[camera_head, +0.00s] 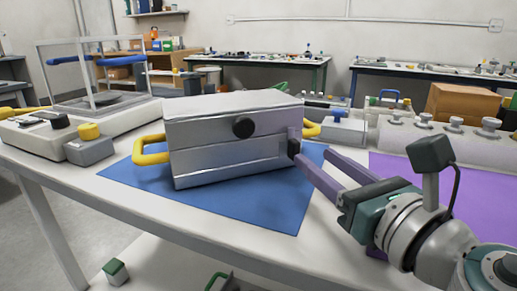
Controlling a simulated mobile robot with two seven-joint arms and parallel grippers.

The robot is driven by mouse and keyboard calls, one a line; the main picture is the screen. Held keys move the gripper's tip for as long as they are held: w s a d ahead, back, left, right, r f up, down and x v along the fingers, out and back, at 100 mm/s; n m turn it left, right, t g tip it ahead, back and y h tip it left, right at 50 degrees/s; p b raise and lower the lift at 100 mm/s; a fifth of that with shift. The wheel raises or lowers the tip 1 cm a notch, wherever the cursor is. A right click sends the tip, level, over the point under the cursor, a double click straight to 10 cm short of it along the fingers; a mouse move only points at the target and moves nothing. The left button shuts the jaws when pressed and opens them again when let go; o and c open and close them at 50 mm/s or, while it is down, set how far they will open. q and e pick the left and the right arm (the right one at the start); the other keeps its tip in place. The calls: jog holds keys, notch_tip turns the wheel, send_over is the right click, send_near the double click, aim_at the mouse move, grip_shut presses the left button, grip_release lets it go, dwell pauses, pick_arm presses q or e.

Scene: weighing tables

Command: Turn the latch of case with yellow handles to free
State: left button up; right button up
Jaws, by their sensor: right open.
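The silver case (228,158) stands closed on a blue mat (258,207) on the table. One yellow handle (148,151) sticks out on its left side and another yellow handle (311,129) shows at its right side. A round black knob-like latch (243,127) is on the front face near the seam. My right gripper (317,163) comes in from the right and is open. Its fingertips are at the case's right front corner, and one dark tip appears close to or touching the case. My left gripper is not in view.
A balance with a clear draft shield (97,72) stands at the left, next to a grey block with a yellow knob (89,143). A rack of metal weights (440,140) and a purple mat (420,178) are at the right. The front of the blue mat is clear.

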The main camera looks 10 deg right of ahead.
aim_at(298, 145)
jog(key=w, duration=0.2)
jog(key=w+a, duration=0.1)
jog(key=w, duration=0.2)
jog(key=shift+w+b, duration=0.15)
jog(key=shift+b, duration=0.2)
grip_shut()
